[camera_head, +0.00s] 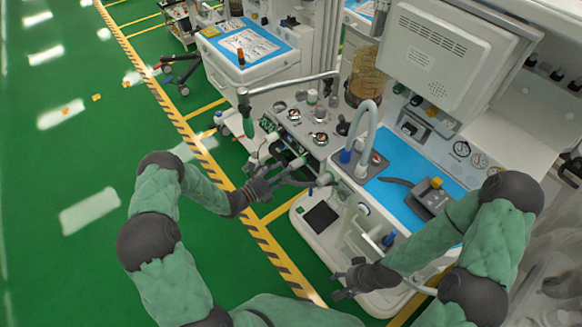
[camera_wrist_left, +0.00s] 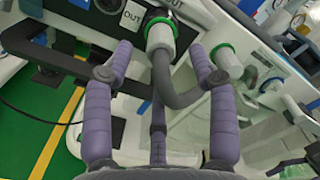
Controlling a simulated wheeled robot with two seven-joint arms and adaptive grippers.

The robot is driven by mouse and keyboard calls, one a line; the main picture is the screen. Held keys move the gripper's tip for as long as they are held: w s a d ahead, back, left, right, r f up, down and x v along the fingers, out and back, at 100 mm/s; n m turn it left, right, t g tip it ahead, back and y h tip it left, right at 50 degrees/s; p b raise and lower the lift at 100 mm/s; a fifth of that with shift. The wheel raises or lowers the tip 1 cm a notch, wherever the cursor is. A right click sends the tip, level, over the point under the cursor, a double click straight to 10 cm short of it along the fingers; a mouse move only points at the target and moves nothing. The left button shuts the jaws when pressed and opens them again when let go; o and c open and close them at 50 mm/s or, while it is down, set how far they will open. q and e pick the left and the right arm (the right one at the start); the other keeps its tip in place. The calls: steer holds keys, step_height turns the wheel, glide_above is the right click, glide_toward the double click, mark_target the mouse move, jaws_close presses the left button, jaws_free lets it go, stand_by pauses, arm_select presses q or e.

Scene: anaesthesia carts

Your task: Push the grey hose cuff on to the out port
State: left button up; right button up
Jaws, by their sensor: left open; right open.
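The pale grey hose cuff (camera_wrist_left: 161,40) shows in the left wrist view, upper middle, with a dark grey hose (camera_wrist_left: 182,98) curving from it to the right. I cannot tell how far the cuff is seated on the out port. My left gripper (camera_wrist_left: 160,52) is open, its fingers on either side of the cuff with visible gaps. In the head view my left gripper (camera_head: 273,181) is at the machine's left side. My right gripper (camera_head: 349,278) is open and empty, low in front of the machine.
A second pale fitting with a green ring (camera_wrist_left: 229,61) is right of the right finger. The anaesthesia machine has a blue worktop (camera_head: 402,158) and a tall curved grey hose (camera_head: 366,125). Another cart (camera_head: 245,48) stands behind. Green floor at left is open.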

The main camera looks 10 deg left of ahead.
arm_select(q)
steer(key=v, duration=0.6)
steer(key=shift+s+a, duration=0.15)
steer(key=shift+s, duration=0.2)
steer(key=s+d+f+m+g+h, duration=0.2)
steer(key=s+d+f+m+g, duration=0.2)
steer(key=s+d+m+g, duration=0.4)
steer(key=s+d+f+m+g+y, duration=0.1)
steer(key=s+f+m+g+y, duration=0.1)
steer(key=s+m, duration=0.3)
steer(key=s+d+f+m+g+y, duration=0.2)
steer(key=s+m+y, duration=0.2)
steer(key=m, duration=1)
steer(key=s+d+f+m+g+y, duration=0.2)
steer(key=s+f+m+y, duration=0.1)
steer(key=s+m, duration=0.4)
steer(key=m, duration=0.3)
